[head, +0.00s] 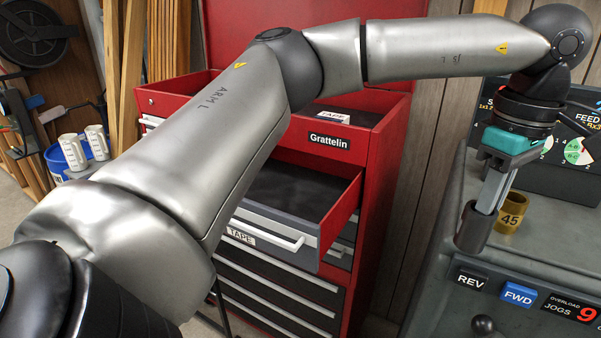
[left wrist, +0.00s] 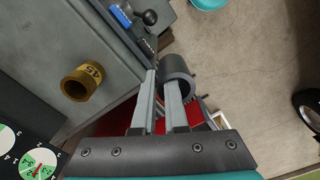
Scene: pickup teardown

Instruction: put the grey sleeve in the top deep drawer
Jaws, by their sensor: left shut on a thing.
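My left arm hides part of the drawer. My right gripper is not in view.
A brass sleeve marked 45 (head: 511,212) stands on the machine (head: 540,243) beside the held sleeve. The red cabinet (head: 375,180) has black drawers below the open one.

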